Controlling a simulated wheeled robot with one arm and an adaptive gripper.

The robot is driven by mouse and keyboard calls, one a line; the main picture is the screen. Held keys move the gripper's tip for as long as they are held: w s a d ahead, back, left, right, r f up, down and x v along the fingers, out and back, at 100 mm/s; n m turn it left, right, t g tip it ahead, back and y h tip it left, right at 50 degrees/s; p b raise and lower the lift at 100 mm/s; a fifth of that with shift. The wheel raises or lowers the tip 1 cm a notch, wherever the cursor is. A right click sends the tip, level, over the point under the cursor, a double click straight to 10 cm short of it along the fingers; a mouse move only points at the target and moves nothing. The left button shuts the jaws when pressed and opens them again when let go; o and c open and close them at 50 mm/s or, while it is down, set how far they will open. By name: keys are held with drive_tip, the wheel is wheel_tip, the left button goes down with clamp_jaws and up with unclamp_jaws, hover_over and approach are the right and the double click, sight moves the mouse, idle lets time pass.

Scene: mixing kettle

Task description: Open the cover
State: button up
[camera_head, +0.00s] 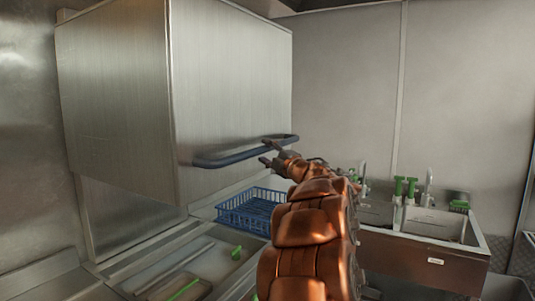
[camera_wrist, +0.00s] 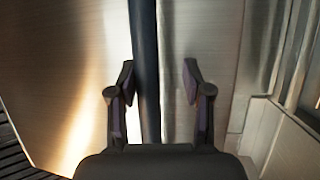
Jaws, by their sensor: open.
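The cover is a large brushed-steel hood (camera_head: 225,80) at the left of the head view, raised above the counter. Its dark blue bar handle (camera_head: 225,158) runs along its lower front. My gripper (camera_head: 268,152) is at the right part of this handle, with its fingers apart. In the wrist view the handle (camera_wrist: 145,60) runs lengthwise between the two open fingers of my gripper (camera_wrist: 157,82), closer to the left finger. I cannot tell whether that finger touches it. The steel surface (camera_wrist: 185,40) of the cover is behind the handle.
A blue dish rack (camera_head: 250,210) stands on the counter under the cover. A steel sink (camera_head: 435,222) with taps and green items is at the right. A tray area (camera_head: 190,265) with green items lies at the front left. Steel walls close the back and left.

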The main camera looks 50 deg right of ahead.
drive_tip(key=v, duration=1.2)
idle(0.4)
drive_tip(key=w+a+f+m+g+h, duration=0.5)
drive_tip(key=w+m+g+h, duration=0.15)
drive_tip(key=m, duration=0.45)
drive_tip(key=s+a+f+m+g+y, duration=0.2)
drive_tip(key=a+f+g+y, duration=0.1)
drive_tip(key=a+f, duration=0.6)
drive_tip(key=s+a+f+m+g+y, duration=0.2)
drive_tip(key=a+f+g, duration=0.2)
drive_tip(key=a+f, duration=0.5)
drive_tip(key=s+a+f+g+y, duration=0.2)
drive_tip(key=s+a+f, duration=0.1)
drive_tip(key=s+a, duration=0.4)
drive_tip(key=s+a+f+g+y, duration=0.2)
drive_tip(key=s+a+f+g, duration=0.1)
drive_tip(key=s+a, duration=0.4)
drive_tip(key=s+a+f+g+y, duration=0.2)
drive_tip(key=s+a, duration=0.5)
drive_tip(key=a, duration=0.5)
drive_tip(key=shift+s+f+n+g+y, duration=0.35)
drive_tip(key=shift+f+n, duration=0.05)
drive_tip(key=shift+f, duration=0.35)
